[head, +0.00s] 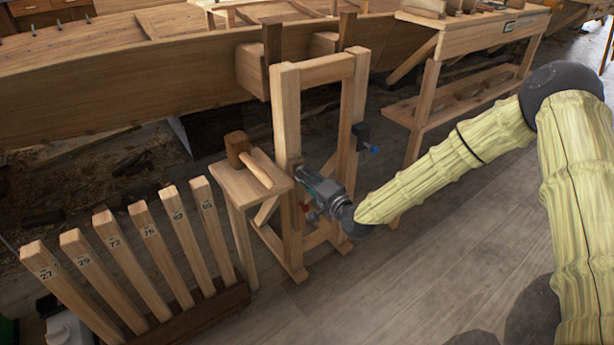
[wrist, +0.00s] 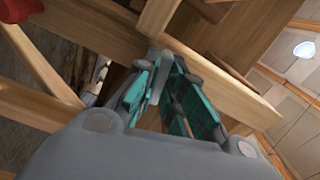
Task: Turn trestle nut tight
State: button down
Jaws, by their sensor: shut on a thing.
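The wooden trestle (head: 286,112) stands upright in front of the hull in the head view. A blue-handled fitting (head: 374,149) is on the trestle's right post. A red part (head: 309,213) is low by my gripper, and a red part (wrist: 20,9) shows in the wrist view.
A mallet (head: 250,160) rests on a small wooden stand (head: 228,183) left of the trestle. Numbered wooden posts (head: 110,240) stand in a rack at lower left. A workbench (head: 470,38) is at back right. The hull (head: 150,75) spans the back. Floor at front is clear.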

dwell(0.5)
jog(key=c, duration=1.5)
grip_release()
jog(key=v, duration=1.2)
